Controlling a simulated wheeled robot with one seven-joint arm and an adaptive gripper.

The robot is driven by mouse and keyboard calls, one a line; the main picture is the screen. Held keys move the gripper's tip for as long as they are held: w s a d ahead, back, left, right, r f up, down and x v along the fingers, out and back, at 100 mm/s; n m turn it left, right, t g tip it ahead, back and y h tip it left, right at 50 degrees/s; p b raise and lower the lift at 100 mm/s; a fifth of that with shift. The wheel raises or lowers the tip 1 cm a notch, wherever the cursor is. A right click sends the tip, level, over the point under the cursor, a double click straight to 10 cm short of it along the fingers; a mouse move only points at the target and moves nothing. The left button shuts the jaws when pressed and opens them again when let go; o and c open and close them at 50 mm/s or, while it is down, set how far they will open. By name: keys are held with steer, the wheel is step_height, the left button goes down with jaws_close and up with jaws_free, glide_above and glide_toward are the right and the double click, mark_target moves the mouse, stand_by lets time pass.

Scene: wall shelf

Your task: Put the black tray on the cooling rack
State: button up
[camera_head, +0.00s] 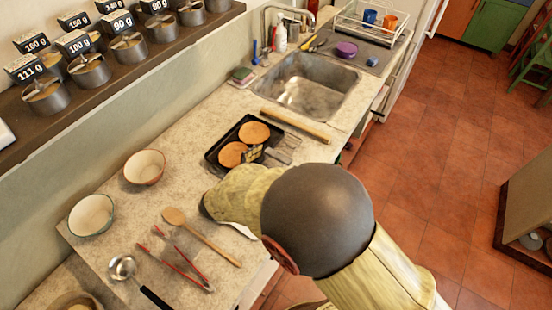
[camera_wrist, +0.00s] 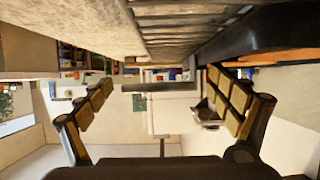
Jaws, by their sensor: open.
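The black tray (camera_head: 214,158) lies on the counter side of the sink in the head view, with two round brown cakes (camera_head: 254,132) in it. The wire cooling rack (camera_head: 300,130) shows at the tray's right edge; whether the tray rests on it or beside it is not clear. My gripper (camera_head: 263,155) is at the tray's near right edge, partly hidden by my arm. In the wrist view my gripper (camera_wrist: 162,88) is open with nothing visible between its fingers. A dark edge, apparently the tray (camera_wrist: 272,35), and grey slats, apparently the rack (camera_wrist: 185,22), show above the fingers.
A rolling pin (camera_head: 295,126) lies between tray and sink (camera_head: 312,85). Two bowls (camera_head: 144,167), a wooden spoon (camera_head: 203,237), red-handled tongs (camera_head: 178,262) and a ladle (camera_head: 123,268) lie at the left. A shelf of labelled pots (camera_head: 90,70) runs along the wall.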

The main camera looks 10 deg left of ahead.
steer(key=p+v, duration=0.2)
steer(key=v, duration=0.9)
steer(key=shift+s+p, duration=0.15)
steer(key=shift+p, duration=0.25)
steer(key=w+r+n+y, duration=0.1)
steer(key=w+r+y, duration=0.6)
steer(key=w+r, duration=0.6)
steer(key=s+d+r+n+y, duration=0.2)
steer(key=d+r+y, duration=0.15)
steer(key=r, duration=0.45)
steer(key=s+d+f+g+h, duration=0.1)
steer(key=s+d+g+h, duration=0.1)
steer(key=s+d, duration=1)
steer(key=s+d+n+g+h, duration=0.1)
steer(key=s+d+g+h, duration=0.2)
steer(key=s+d, duration=0.9)
steer(key=d+g, duration=0.1)
steer(key=d, duration=0.5)
steer(key=shift+d+f+n+g, duration=0.3)
steer(key=shift+d+f+g, duration=0.05)
steer(key=shift+f+g, duration=0.05)
